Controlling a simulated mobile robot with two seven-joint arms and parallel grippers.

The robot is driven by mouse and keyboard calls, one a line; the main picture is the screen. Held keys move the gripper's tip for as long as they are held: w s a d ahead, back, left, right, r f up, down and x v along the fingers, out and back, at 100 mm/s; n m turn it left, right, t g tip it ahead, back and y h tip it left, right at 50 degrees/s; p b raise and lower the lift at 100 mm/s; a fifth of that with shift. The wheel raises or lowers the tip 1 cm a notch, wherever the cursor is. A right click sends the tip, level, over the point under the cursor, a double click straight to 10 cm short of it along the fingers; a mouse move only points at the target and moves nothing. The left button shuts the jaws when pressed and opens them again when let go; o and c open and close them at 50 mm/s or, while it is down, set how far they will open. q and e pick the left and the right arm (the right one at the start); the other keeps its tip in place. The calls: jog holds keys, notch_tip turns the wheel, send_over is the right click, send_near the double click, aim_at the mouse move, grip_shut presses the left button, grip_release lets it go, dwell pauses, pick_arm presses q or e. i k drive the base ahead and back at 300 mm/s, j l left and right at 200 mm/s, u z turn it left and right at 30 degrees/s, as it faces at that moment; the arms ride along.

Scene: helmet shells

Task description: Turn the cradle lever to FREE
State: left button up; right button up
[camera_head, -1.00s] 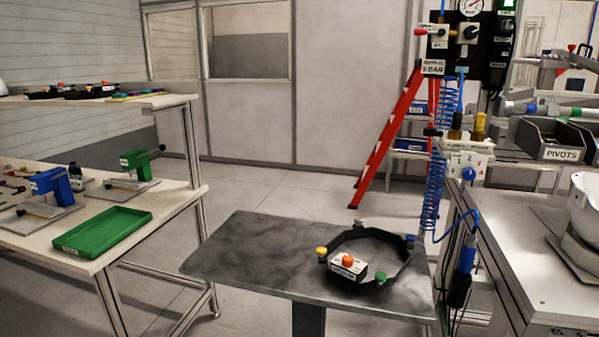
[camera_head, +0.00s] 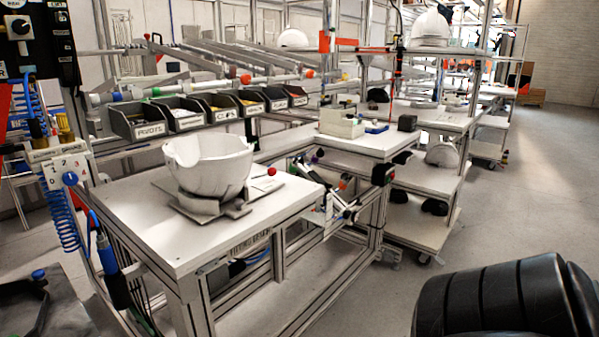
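A white helmet shell (camera_head: 210,163) sits open side up on a grey cradle (camera_head: 205,207) on the white workbench in the middle left. A small red knob (camera_head: 271,171) shows at the right side of the cradle, on what looks like its lever. The lever's arm is mostly hard to make out, and no FREE marking can be read, so its setting cannot be told. Neither of my grippers is in view, and nothing touches the cradle or the shell.
Black part bins (camera_head: 147,118) line the bench's back edge. A blue air tool (camera_head: 107,255) and coiled hose (camera_head: 62,220) hang at its left. The white bench top (camera_head: 145,232) is clear in front of the cradle. Open floor (camera_head: 540,190) lies at the right.

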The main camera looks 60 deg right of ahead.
aim_at(271, 171)
jog(key=z, duration=1.5)
jog(key=i+l+u, duration=0.1)
jog(key=u, duration=0.25)
jog(key=l+u, duration=0.1)
jog(key=u, duration=0.25)
jog(key=i+l+u, duration=0.1)
jog(key=u, duration=0.3)
jog(key=i+l+u, duration=0.1)
jog(key=l+u, duration=0.15)
jog(key=l, duration=0.2)
jog(key=l+u, duration=0.25)
jog(key=l, duration=0.2)
jog(key=l+u, duration=0.25)
jog(key=l, duration=2.15)
